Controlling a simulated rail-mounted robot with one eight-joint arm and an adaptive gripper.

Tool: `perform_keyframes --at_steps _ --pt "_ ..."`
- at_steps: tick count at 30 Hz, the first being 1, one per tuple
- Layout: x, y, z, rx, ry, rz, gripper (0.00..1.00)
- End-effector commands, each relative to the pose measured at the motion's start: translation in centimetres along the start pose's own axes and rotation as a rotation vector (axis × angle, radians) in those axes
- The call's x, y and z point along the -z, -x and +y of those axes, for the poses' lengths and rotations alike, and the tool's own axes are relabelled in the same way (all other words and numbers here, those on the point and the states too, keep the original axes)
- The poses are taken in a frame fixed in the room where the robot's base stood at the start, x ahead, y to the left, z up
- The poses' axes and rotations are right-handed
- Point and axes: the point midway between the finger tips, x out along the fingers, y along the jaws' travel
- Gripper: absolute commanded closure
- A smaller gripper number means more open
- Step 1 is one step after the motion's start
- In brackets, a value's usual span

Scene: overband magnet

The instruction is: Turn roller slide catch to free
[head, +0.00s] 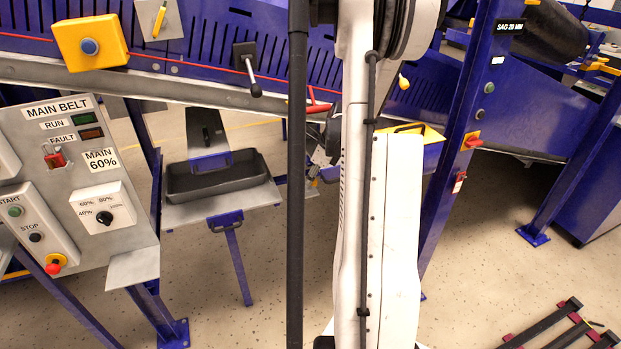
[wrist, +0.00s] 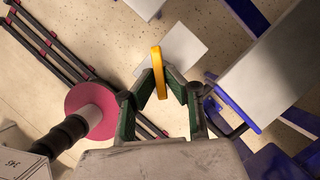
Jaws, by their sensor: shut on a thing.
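In the wrist view, my gripper (wrist: 160,76) has its two fingers closed around a yellow bar-shaped handle (wrist: 157,58), which looks like the catch. The bar stands roughly upright in the picture, in front of a pale square plate (wrist: 184,48). I cannot tell whether the bar is fixed to that plate. A similar yellow lever (head: 160,22) on a pale plate is at the upper left there. I cannot read any free mark.
A grey panel (wrist: 270,65) with blue framing is at the right. In the head view, a control panel (head: 75,135) and dark tray (head: 220,180) stand left.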

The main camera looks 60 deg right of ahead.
Motion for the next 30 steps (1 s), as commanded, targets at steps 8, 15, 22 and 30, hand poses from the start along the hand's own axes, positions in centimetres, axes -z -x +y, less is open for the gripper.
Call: perform_keyframes --at_steps 8,15,22,30 --pt "0.10 -0.25 -0.21 -0.043 0.102 0.000 1.00" --pt "0.01 -0.11 -0.35 -0.100 0.241 -0.001 1.00" --pt "-0.04 0.02 -0.32 -0.106 0.256 -0.001 1.00" --pt "-0.04 0.02 -0.31 -0.105 0.255 0.000 0.71"
